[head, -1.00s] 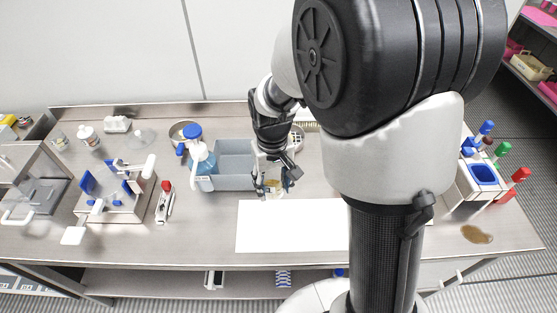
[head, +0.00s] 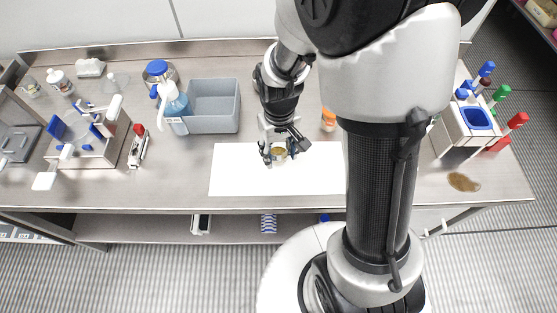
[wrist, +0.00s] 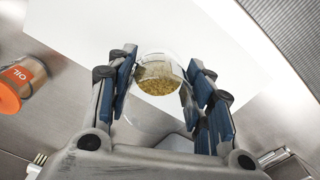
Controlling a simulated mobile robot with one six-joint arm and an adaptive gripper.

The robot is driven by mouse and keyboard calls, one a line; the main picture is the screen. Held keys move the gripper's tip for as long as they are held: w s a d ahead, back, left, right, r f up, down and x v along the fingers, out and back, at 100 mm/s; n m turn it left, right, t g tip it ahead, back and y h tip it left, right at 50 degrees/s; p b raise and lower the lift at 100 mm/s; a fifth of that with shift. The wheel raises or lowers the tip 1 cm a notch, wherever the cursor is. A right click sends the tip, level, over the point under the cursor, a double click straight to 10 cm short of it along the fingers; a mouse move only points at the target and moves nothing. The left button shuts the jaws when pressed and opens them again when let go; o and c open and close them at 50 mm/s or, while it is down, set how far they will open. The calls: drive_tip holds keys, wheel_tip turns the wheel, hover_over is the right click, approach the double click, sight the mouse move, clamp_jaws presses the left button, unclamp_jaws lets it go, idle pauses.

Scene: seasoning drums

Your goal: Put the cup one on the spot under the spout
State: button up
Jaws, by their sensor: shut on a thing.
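My gripper (head: 278,154) is shut on a small clear cup with yellow-brown grains in it. The cup (head: 279,153) is over the upper middle of a white sheet on the steel bench. In the wrist view, the cup (wrist: 160,78) sits between the two blue-padded fingers (wrist: 160,85), with its grains showing through the clear wall. I cannot tell the height of the cup above the sheet. I cannot make out a spout or a marked spot under one in these views. My arm hides part of the bench to the right of the sheet.
The white sheet (head: 235,175) is otherwise bare. A brown spill (head: 463,182) lies at right.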

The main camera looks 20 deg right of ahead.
sight(280, 162)
drive_tip(key=shift+f+b, duration=0.8)
drive_tip(key=shift+f, duration=1.7)
drive_tip(key=shift+f, duration=0.25)
drive_tip(key=o, duration=1)
drive_tip(key=shift+r, duration=0.2)
